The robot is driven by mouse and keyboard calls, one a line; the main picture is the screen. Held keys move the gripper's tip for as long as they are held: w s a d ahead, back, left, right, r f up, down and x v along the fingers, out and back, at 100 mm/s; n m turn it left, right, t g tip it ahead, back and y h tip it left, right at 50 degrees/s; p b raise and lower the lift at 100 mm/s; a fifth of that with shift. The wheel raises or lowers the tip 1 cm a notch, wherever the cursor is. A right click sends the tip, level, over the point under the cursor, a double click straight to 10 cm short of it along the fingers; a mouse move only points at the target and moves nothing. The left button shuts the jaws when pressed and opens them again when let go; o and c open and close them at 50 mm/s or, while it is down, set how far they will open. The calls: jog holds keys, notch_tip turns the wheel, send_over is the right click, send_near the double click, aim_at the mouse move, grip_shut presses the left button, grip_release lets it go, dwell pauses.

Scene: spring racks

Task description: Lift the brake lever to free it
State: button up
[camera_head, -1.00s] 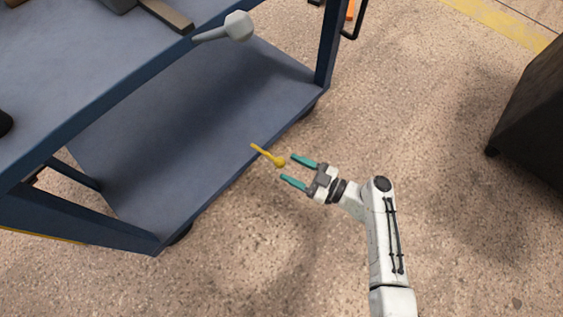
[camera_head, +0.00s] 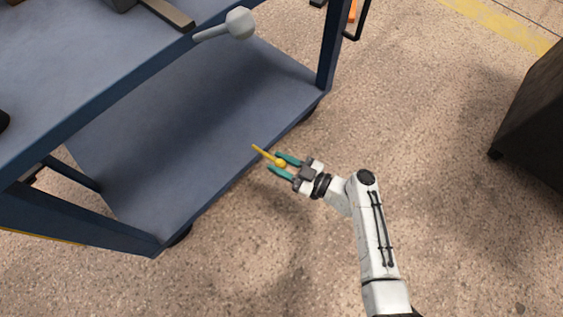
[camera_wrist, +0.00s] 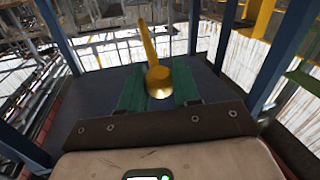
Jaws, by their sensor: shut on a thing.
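The brake lever is a yellow rod with a round knob (camera_head: 280,162) at the edge of the cart's lower shelf. In the wrist view the lever (camera_wrist: 158,80) points away from me, its knob between the two teal fingers. My gripper (camera_head: 279,165) is at the knob, with one finger on each side, and is shut on it. In the wrist view the gripper (camera_wrist: 158,88) has both fingers close against the knob. Where the lever's far end joins the cart cannot be made out.
The blue cart has a lower shelf (camera_head: 190,140) that is bare and an upper shelf (camera_head: 60,70). A grey knobbed handle (camera_head: 239,23) sticks out from the upper shelf above my gripper. A dark box (camera_head: 535,110) stands at the right. The floor between is clear.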

grip_shut()
jog(key=r+p, duration=0.2)
jog(key=p, duration=0.1)
jog(key=shift+a+h, duration=0.2)
jog(key=shift+h, duration=0.2)
jog(key=shift+w+a+r+g+h+p, duration=0.4)
jog(key=shift+g+h+p, duration=0.3)
jog(key=shift+p, duration=0.35)
jog(key=shift+d+m, duration=0.1)
jog(key=shift+m, duration=0.2)
jog(key=o, duration=0.6)
grip_release()
